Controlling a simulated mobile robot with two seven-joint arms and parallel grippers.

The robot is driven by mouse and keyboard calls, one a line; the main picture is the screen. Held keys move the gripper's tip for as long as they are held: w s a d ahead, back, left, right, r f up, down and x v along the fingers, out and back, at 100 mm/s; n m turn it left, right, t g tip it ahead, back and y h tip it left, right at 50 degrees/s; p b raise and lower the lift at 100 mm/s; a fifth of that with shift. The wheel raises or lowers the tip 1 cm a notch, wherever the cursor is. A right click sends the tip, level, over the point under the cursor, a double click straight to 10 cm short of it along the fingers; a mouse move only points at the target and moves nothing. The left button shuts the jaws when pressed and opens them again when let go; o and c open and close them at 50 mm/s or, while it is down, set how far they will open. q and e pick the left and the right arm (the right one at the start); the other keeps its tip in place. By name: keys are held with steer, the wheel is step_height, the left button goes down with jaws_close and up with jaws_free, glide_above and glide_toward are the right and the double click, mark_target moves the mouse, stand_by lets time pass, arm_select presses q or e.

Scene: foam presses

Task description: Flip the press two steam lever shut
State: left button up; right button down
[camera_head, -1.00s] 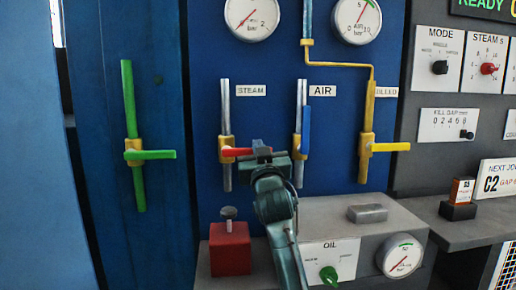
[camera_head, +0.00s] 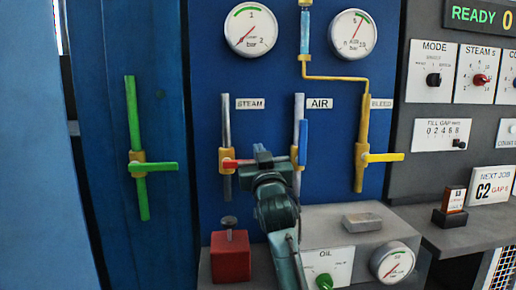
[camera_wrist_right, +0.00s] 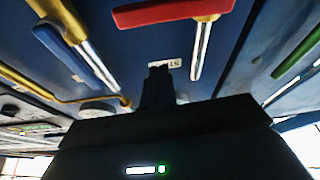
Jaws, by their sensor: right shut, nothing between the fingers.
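The steam lever (camera_head: 232,163) is a red handle on a yellow valve body under the STEAM label (camera_head: 250,103). It lies level, pointing right, crosswise to its upright grey pipe (camera_head: 227,125). My right gripper (camera_head: 262,153) is shut and empty, in front of the lever's right end, which it partly hides in the head view. In the right wrist view the red lever (camera_wrist_right: 165,13) shows at the top, apart from the dark shut fingertips (camera_wrist_right: 158,73). Whether any part of the gripper touches the lever I cannot tell. My left gripper is out of view.
Right of the steam valve, the blue AIR lever (camera_head: 303,142) stands along its pipe. The yellow BLEED lever (camera_head: 383,157) and green lever (camera_head: 155,166) lie crosswise.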

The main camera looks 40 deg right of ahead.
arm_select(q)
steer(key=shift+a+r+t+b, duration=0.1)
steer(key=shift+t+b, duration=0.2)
arm_select(e)
steer(key=v, duration=0.6)
steer(key=shift+f, duration=0.25)
steer(key=shift+s+a, duration=0.1)
steer(key=shift+s, duration=0.05)
